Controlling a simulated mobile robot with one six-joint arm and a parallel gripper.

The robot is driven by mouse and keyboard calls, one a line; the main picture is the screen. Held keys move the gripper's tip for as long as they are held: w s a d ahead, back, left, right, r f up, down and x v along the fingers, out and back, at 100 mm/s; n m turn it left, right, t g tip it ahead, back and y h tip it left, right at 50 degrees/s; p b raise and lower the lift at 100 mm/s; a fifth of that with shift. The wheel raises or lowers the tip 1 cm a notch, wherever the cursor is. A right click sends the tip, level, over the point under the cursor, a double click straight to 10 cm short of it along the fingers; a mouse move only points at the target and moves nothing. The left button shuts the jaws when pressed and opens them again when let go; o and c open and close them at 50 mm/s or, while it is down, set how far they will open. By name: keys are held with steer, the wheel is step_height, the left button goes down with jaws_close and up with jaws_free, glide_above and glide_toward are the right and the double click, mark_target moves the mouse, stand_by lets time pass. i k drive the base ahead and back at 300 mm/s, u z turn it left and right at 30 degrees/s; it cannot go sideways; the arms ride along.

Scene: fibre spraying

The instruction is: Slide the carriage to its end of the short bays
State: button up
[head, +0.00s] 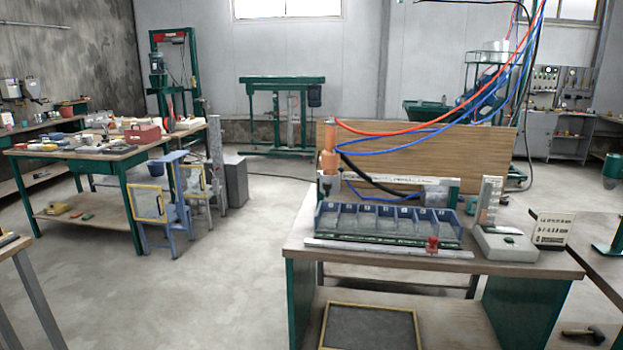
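A row of several small blue bays (387,226) stands on the workbench (540,266). A pale rail (365,247) runs along their front edge. Behind the bays, an orange and grey spray head (329,160) stands at the left end of a pale beam (395,181), with hoses attached. I cannot tell for sure whether the red block or the spray head is the carriage. My gripper is not in view.
A grey box with a sloped front (505,243) and a lettered card (552,230) stand right of the bays. Orange and blue hoses (440,125) hang over the bench. A framed dark screen (371,327) lies below.

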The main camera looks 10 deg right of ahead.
mark_target(329, 185)
steer(key=u, duration=0.55)
steer(key=i, duration=1.55)
steer(key=u, duration=0.15)
